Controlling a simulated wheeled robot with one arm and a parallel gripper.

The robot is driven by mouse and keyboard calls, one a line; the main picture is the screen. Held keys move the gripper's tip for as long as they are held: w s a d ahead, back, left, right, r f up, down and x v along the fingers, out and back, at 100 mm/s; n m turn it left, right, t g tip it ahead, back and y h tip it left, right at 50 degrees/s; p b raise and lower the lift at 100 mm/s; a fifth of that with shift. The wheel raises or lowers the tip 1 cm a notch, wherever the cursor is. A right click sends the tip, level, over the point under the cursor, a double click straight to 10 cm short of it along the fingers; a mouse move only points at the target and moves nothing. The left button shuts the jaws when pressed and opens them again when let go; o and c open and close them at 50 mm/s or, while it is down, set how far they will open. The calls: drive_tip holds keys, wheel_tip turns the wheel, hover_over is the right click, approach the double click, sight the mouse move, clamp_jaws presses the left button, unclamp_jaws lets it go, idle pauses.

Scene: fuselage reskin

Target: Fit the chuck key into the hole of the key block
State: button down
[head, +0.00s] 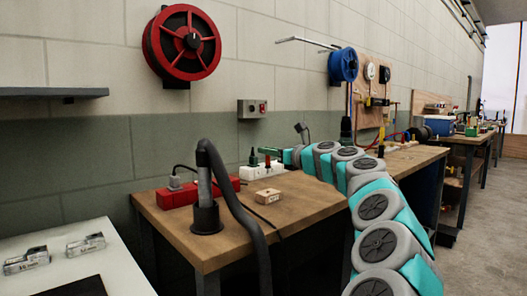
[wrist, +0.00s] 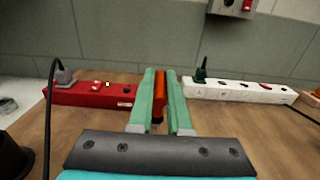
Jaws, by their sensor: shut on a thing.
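The chuck key (wrist: 160,88) is an orange-red bar with a dark lower part, upright between the green fingers of my gripper (wrist: 161,74) in the wrist view. My gripper is shut on it. In the head view my gripper (head: 268,152) reaches in from the right, above the bench near the white strip. The key block (head: 267,196) is a small light wooden block on the bench, in front of the white strip and below my gripper. A pale wooden piece at the wrist view's right edge may be this block. The key's tip is not clear.
A red power strip (head: 197,190) with a plug and a white strip (head: 262,171) stand at the bench's back. A black hose in a round holder (head: 206,216) rises at the front left. A thin dark cable lies left of the block. Bare wood surrounds the block.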

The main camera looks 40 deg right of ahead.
sight(270, 167)
drive_tip(key=shift+s+r+p, duration=0.1)
drive_tip(key=shift+r+p, duration=0.15)
drive_tip(key=shift+p, duration=0.2)
drive_tip(key=shift+r+p, duration=0.1)
drive_tip(key=shift+p, duration=0.25)
drive_tip(key=shift+f+b, duration=0.85)
drive_tip(key=shift+f, duration=1.9)
drive_tip(key=c, duration=1.5)
unclamp_jaws()
clamp_jaws()
drive_tip(key=shift+p, duration=0.75)
